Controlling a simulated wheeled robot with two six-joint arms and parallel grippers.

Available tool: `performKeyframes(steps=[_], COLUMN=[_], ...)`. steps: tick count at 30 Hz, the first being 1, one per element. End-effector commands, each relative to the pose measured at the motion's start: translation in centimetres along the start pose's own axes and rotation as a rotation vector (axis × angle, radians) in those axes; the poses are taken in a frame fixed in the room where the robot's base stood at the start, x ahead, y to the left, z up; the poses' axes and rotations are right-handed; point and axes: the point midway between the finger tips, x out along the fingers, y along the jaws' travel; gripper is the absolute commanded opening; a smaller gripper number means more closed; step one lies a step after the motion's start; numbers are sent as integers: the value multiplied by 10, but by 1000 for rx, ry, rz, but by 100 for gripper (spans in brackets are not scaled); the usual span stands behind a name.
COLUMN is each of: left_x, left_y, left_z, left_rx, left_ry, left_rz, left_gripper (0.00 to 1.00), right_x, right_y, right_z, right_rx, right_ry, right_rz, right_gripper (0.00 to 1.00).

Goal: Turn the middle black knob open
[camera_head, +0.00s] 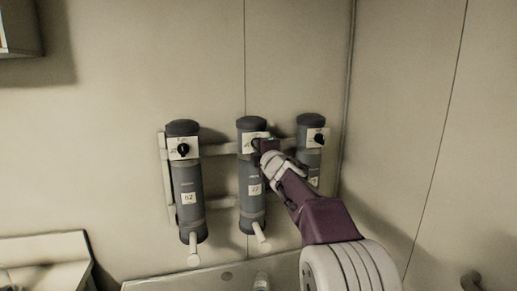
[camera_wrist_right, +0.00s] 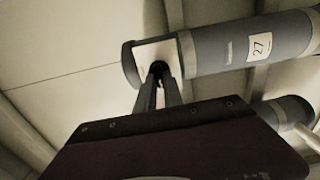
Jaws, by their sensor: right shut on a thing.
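Three grey cylinders hang on a wall rack, each with a white plate near its top. The middle cylinder (camera_head: 253,205) has a label that reads 27 in the wrist view (camera_wrist_right: 230,47). My right gripper (camera_head: 262,147) reaches its white plate, and in the wrist view the fingertips (camera_wrist_right: 159,72) are closed on the middle black knob (camera_wrist_right: 157,67). The fingers hide most of this knob, so its angle cannot be told. The left black knob (camera_head: 183,149) and the right black knob (camera_head: 319,138) show on their own plates. My left gripper is not in view.
The left cylinder (camera_head: 187,200) and the right cylinder (camera_head: 309,165) stand close on either side of the middle one. My right arm partly covers the right cylinder. A pale ledge (camera_head: 45,250) is at lower left.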

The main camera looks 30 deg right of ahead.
Motion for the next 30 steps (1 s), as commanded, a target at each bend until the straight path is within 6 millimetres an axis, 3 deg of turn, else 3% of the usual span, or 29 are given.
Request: performKeyframes(steps=[2, 3, 5, 15, 24, 30], left_x=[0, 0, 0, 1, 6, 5], left_y=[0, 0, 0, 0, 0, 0], left_z=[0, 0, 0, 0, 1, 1], left_rx=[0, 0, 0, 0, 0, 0], left_ry=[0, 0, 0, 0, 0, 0], left_rz=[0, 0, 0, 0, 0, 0], left_gripper=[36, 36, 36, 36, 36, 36], right_x=[0, 0, 0, -6, -68, -89], right_y=[3, 3, 3, 1, 2, 1], right_z=[1, 1, 0, 0, 1, 1], right_rx=[-3, -3, -2, -1, -2, -1], right_ry=[-1, -1, -1, 0, -2, -1], right_rz=[5, 5, 5, 2, 5, 3], right_gripper=[0, 23, 34, 34, 34, 34])
